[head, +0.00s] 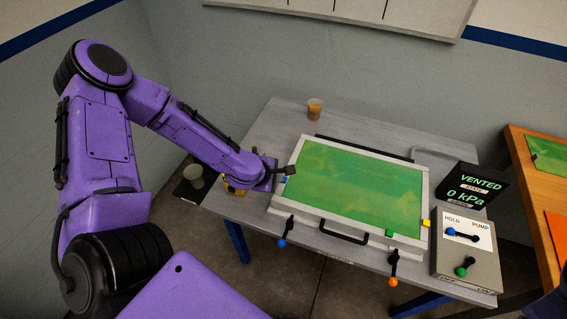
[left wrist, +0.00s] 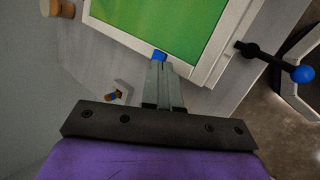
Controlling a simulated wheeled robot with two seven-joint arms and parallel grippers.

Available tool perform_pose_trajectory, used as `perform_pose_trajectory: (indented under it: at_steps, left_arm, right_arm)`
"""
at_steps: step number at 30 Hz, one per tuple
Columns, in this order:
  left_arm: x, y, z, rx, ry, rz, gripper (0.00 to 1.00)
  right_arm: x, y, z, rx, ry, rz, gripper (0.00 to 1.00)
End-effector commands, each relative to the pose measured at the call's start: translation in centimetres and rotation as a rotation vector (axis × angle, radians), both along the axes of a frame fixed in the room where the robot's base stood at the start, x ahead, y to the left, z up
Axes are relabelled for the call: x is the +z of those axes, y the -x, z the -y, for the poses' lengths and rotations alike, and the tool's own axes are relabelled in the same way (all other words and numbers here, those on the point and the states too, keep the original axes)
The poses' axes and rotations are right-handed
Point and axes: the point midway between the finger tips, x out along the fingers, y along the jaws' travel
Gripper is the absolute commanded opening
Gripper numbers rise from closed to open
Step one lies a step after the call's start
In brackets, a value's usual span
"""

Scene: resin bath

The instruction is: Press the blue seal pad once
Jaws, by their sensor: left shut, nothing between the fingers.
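The blue seal pad (head: 285,179) is a small block on the left edge of the pale frame (head: 280,200) around a green panel (head: 357,185). It also shows in the left wrist view (left wrist: 159,55), just beyond my fingertips. My left gripper (head: 291,170) is shut and empty, with its fingertips right by the blue pad. In the left wrist view the shut fingers (left wrist: 160,66) overlap the pad's near edge. I cannot tell whether they touch it. My right gripper is not in view.
A green pad (head: 389,233) and a yellow pad (head: 426,223) sit on the frame. Blue-knobbed (head: 282,243) and orange-knobbed (head: 393,281) levers stand at its front. A control box (head: 466,262) and a display reading "VENTED 0 kPa" (head: 474,188) stand right. A cup (head: 314,109) stands behind.

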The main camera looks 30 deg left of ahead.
Motion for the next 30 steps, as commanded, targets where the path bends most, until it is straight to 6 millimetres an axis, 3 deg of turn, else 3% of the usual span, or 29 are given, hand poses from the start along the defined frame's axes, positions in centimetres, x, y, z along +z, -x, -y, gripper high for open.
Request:
perform_pose_trajectory:
  at_steps: [1,3,9,20,30]
  left_arm:
    - [2.1,-1.5,-0.4,0.056,0.072,0.041,0.00]
    - [3.8,-2.9,-0.8,0.110,0.155,0.079,0.00]
    - [5.5,-4.3,-1.3,0.165,0.243,0.119,0.00]
    - [5.0,-4.2,-1.3,0.162,0.239,0.116,0.00]
    - [0.9,-4.2,-1.3,0.161,0.239,0.115,0.00]
  right_arm:
    - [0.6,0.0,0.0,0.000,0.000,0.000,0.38]
    - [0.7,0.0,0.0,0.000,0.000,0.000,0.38]
    - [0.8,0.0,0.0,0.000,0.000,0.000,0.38]
    - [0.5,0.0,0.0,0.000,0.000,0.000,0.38]
    - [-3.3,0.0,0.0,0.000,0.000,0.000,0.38]
